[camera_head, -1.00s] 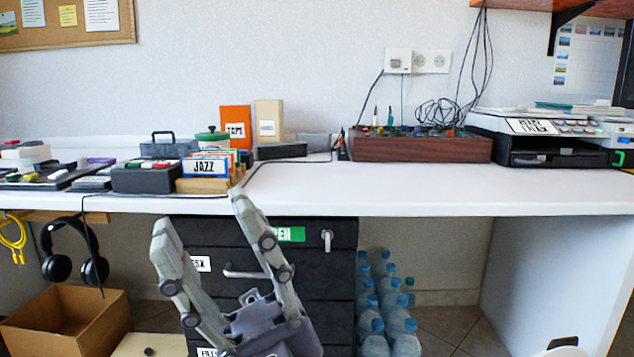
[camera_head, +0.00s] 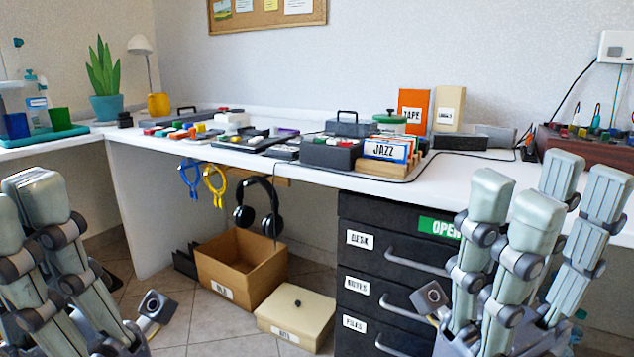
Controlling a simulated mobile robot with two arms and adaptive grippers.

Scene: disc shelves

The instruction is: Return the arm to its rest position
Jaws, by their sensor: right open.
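My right gripper (camera_head: 548,190) is at the right, with its grey-green fingers pointing up in front of the black drawer cabinet and the desk edge. It is open, and nothing shows between its fingers. My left gripper (camera_head: 22,195) is at the lower left, partly cut off by the picture edge. Its fingers point up over the floor area, close together in the picture; their spacing is unclear. No held object shows in it.
The white desk (camera_head: 320,180) holds a JAZZ disc box (camera_head: 385,150), dark trays and a planter (camera_head: 105,107). The black drawer cabinet (camera_head: 385,265) stands below, right of a cardboard box (camera_head: 240,270) and a lidded box (camera_head: 297,315). Headphones (camera_head: 258,215) hang under the desk edge.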

